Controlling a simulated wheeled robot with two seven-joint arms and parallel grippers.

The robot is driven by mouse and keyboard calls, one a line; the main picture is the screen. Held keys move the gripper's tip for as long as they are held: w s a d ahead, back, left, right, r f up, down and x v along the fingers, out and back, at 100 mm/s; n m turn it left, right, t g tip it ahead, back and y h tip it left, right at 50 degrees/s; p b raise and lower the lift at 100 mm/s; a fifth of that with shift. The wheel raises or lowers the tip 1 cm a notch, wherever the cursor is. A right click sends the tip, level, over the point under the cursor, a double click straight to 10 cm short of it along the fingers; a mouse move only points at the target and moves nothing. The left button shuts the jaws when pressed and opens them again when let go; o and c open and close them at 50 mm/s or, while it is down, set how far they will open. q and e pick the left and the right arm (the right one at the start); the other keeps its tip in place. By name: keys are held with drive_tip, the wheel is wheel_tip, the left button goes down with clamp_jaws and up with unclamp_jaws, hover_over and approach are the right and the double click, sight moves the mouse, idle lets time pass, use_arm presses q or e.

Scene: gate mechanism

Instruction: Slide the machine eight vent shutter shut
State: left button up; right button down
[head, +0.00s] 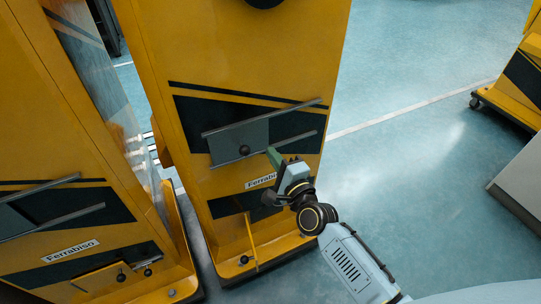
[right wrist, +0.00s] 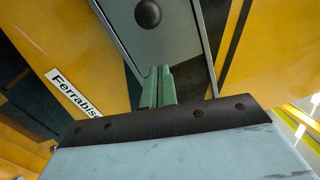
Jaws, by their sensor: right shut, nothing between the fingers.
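A grey vent shutter (head: 228,141) sits between two slanted rails on the front of the middle yellow machine (head: 240,50). It covers the left part of the rail span; a dark area shows to its right. Its round black knob (head: 244,150) is near its lower right; the shutter (right wrist: 185,45) and knob (right wrist: 148,13) also show in the right wrist view. My right gripper (head: 272,155) is just right of the knob, its green fingers (right wrist: 158,86) shut together and empty. They appear apart from the knob. I cannot tell whether they touch the shutter. My left gripper is not in view.
A second yellow machine (head: 75,150) with similar rails (head: 50,188) stands close on the left. Open blue floor (head: 400,150) lies to the right.

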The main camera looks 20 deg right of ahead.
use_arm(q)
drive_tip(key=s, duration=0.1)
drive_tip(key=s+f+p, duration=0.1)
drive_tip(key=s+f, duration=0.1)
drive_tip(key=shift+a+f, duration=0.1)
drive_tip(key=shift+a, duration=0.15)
use_arm(e)
drive_tip(key=v, duration=1)
drive_tip(key=shift+d, duration=0.1)
